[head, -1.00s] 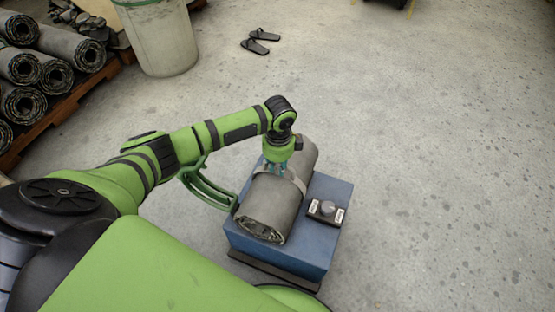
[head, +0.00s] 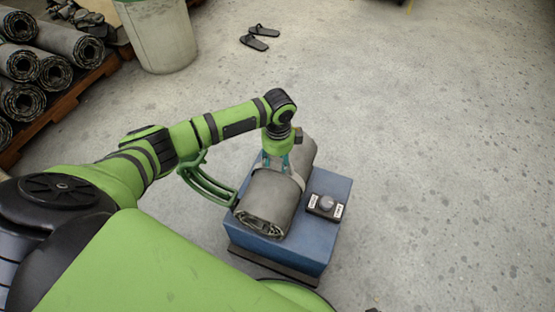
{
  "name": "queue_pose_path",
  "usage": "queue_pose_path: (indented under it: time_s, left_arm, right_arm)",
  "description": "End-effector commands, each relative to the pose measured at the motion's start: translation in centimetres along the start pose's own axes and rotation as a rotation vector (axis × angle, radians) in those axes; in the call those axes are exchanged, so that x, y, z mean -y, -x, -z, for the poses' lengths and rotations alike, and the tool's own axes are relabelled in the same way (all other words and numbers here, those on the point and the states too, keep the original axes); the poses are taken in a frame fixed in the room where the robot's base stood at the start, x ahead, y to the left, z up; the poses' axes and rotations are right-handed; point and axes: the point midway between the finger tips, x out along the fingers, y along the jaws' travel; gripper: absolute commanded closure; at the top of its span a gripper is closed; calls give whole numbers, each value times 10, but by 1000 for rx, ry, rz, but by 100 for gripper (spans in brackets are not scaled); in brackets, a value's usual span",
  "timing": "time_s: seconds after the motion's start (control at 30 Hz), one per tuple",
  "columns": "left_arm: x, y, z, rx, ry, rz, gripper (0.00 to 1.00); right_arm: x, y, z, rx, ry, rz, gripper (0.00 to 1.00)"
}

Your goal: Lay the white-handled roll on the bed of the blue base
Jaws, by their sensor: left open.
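A grey sheet roll (head: 268,202) lies lengthwise on the blue base (head: 318,232), with its near end face showing. A pale band (head: 296,179) crosses over its middle; I take this to be the white handle, partly hidden by the gripper. My left gripper (head: 275,166) points down over the middle of the roll at this band, with its teal fingers apart. I cannot tell whether the fingers touch the band. My right gripper is not in view.
A dark control box with a round knob (head: 327,203) sits on the base's right side. A green curved bar (head: 206,184) stands left of the roll. Stacked rolls (head: 55,72) lie on a pallet at the upper left, beside a pale bin (head: 158,38). Black sandals (head: 260,37) lie behind. The right floor is clear.

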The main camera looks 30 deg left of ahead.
Motion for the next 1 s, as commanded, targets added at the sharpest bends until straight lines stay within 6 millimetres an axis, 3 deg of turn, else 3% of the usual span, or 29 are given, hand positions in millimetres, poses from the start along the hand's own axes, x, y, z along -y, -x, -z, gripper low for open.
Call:
queue_pose_path:
  time_s: [0.3, 0.5, 0.7, 1.0]
  left_arm:
    - [1, 70, 0, -2, 0, 4, 56]
    - [1, 101, 0, -1, 1, 1, 56]
    - [0, 112, 0, 0, 2, 0, 56]
    - [0, 112, 0, 0, 2, 0, 56]
  right_arm:
    - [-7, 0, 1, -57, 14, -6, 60]
    - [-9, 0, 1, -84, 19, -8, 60]
    - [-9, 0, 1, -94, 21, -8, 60]
    - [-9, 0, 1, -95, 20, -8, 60]
